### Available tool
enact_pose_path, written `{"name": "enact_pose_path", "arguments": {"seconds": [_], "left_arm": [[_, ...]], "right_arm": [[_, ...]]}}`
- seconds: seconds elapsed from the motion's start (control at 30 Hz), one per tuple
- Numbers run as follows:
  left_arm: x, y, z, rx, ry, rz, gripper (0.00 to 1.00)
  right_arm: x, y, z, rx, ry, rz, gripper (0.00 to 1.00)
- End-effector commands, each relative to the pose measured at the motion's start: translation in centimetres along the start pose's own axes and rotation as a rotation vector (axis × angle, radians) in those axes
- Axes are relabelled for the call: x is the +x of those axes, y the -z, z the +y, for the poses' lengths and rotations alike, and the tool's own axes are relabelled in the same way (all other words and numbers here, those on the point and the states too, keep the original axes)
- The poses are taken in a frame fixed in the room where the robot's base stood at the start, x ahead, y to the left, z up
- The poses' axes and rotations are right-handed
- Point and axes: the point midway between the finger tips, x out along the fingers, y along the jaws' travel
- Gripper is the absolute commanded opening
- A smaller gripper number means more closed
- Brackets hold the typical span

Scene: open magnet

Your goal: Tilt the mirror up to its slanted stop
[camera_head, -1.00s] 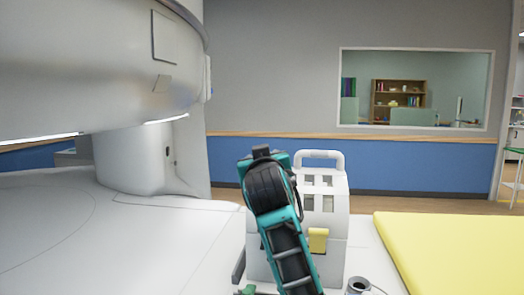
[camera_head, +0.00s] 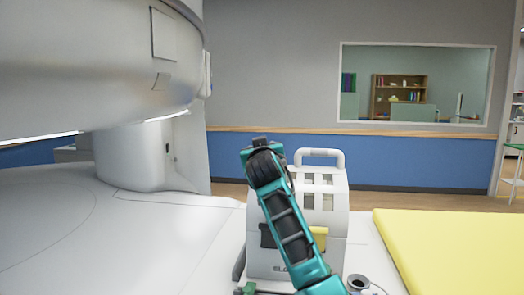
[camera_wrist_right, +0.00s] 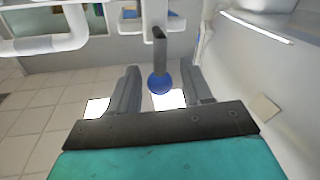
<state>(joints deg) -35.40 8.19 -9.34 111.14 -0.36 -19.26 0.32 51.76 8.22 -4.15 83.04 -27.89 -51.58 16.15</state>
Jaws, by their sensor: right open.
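In the head view a white cage-like head unit (camera_head: 335,222) with a top handle stands on the white table, partly hidden by my right arm. I cannot make out the mirror itself for certain. In the right wrist view a grey lever with a blue round knob (camera_wrist_right: 160,84) hangs from a white frame (camera_wrist_right: 150,22). My right gripper (camera_wrist_right: 163,88) is open, with one finger on each side of the knob; I cannot tell whether either touches it. In the head view my right gripper's fingers are hidden behind the arm. My left gripper is not in view.
The large white magnet (camera_head: 90,70) overhangs the left side. A yellow pad (camera_head: 450,248) lies at the right. A small round fitting (camera_head: 358,282) sits on the table near the unit's front. The white table surface (camera_head: 130,245) at the left is clear.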

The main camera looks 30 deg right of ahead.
Motion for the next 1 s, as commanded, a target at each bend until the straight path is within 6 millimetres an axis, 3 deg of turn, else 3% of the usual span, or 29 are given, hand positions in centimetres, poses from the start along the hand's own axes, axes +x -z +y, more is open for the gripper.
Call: {"name": "enact_pose_path", "arguments": {"seconds": [0.07, 0.57, 1.0], "left_arm": [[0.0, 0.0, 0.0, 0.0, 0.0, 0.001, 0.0], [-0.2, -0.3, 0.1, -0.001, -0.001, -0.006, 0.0], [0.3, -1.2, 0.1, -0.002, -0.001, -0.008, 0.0]], "right_arm": [[0.0, 0.0, 0.0, 0.0, 0.0, 0.0, 0.47], [0.0, 0.0, 0.0, -0.001, 0.0, 0.0, 0.0], [-0.1, -0.3, 0.3, 0.095, -0.004, 0.017, 0.0]]}}
